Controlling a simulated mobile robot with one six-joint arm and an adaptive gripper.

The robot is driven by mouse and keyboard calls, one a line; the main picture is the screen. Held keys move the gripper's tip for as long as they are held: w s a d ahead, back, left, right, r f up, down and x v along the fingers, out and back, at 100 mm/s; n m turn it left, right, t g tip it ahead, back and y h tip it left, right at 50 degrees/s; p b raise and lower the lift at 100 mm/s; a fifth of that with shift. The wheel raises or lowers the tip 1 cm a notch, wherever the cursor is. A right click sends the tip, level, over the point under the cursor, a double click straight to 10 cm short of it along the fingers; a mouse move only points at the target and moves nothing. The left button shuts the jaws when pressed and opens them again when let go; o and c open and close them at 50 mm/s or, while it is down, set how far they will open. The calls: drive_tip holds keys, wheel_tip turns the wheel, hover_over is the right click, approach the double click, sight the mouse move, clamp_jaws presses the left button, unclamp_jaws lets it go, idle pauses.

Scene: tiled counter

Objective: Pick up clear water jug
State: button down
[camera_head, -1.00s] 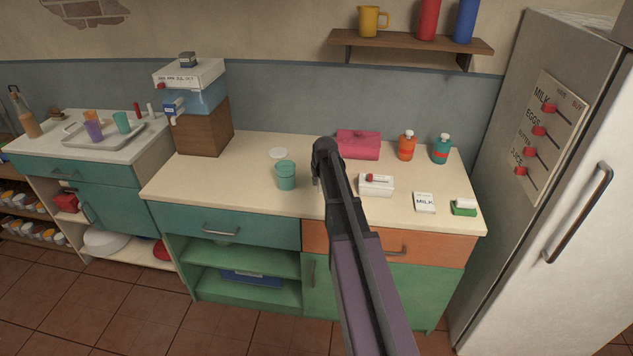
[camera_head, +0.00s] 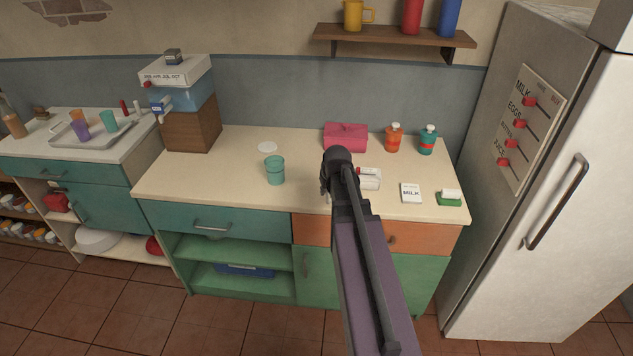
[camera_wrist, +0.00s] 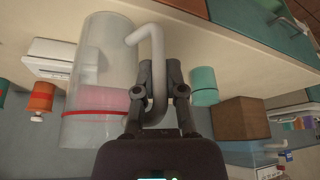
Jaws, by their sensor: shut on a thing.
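The clear water jug (camera_wrist: 98,85) shows in the wrist view as a tall see-through cylinder with a red band and a pale grey handle (camera_wrist: 158,65). My gripper (camera_wrist: 160,82) is shut on the handle, one finger on each side of it. In the head view my gripper and arm (camera_head: 340,165) reach over the right part of the counter, and I cannot make out the jug there. Whether its base touches the counter cannot be told.
A teal cup (camera_head: 275,170) stands left of my arm on the counter (camera_head: 225,180). A pink box (camera_head: 346,136), orange bottle (camera_head: 394,138), teal bottle (camera_head: 428,140), white box (camera_head: 370,183) and milk card (camera_head: 411,192) are nearby. The fridge (camera_head: 540,180) stands right.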

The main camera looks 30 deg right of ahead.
drive_tip(key=shift+s+r, duration=0.1)
drive_tip(key=shift+s, duration=0.95)
drive_tip(key=shift+s, duration=0.2)
